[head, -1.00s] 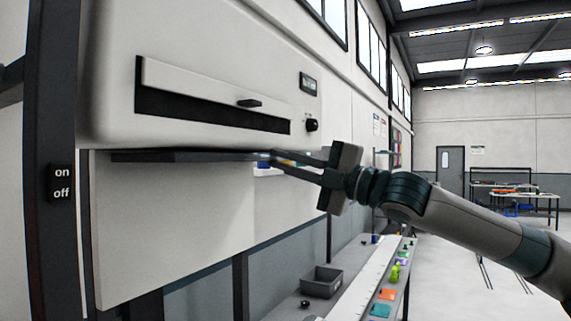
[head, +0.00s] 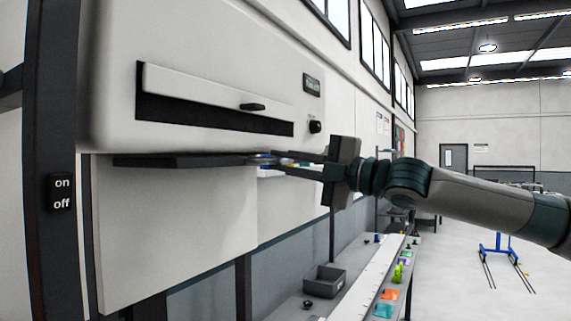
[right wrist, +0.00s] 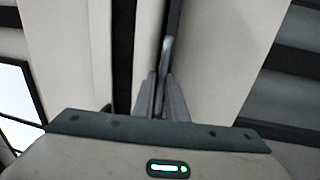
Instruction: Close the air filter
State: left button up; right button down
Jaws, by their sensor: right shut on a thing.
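A flat dark panel (head: 185,160), which looks like the air filter, lies level just under the white machine box (head: 215,60) in the head view. My right gripper (head: 266,161) reaches in from the right and is shut on the panel's right end. Its fingers partly cover that end. In the right wrist view, the right gripper (right wrist: 161,95) has its two fingers close on either side of a thin dark edge (right wrist: 172,35). How deep the grip is cannot be told. My left gripper is out of view.
The box front has a slot with a tilted white flap (head: 195,90), a small black handle, a display (head: 312,85) and a knob (head: 315,127). An on/off switch (head: 61,193) sits on the dark post at left. Below right, a bench holds a grey bin (head: 324,281) and coloured pieces.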

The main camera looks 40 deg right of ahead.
jog(key=c, duration=2.1)
grip_release()
jog(key=r, duration=0.2)
jog(key=shift+s+r+t, duration=0.3)
jog(key=shift+r, duration=0.1)
jog(key=shift+f, duration=0.25)
jog(key=b+v, duration=0.1)
jog(key=v, duration=0.4)
jog(key=b+v, duration=0.2)
jog(key=v, duration=0.4)
jog(key=b+v, duration=0.2)
jog(key=v, duration=0.4)
jog(key=shift+d+f, duration=0.1)
jog(key=shift+f, duration=0.25)
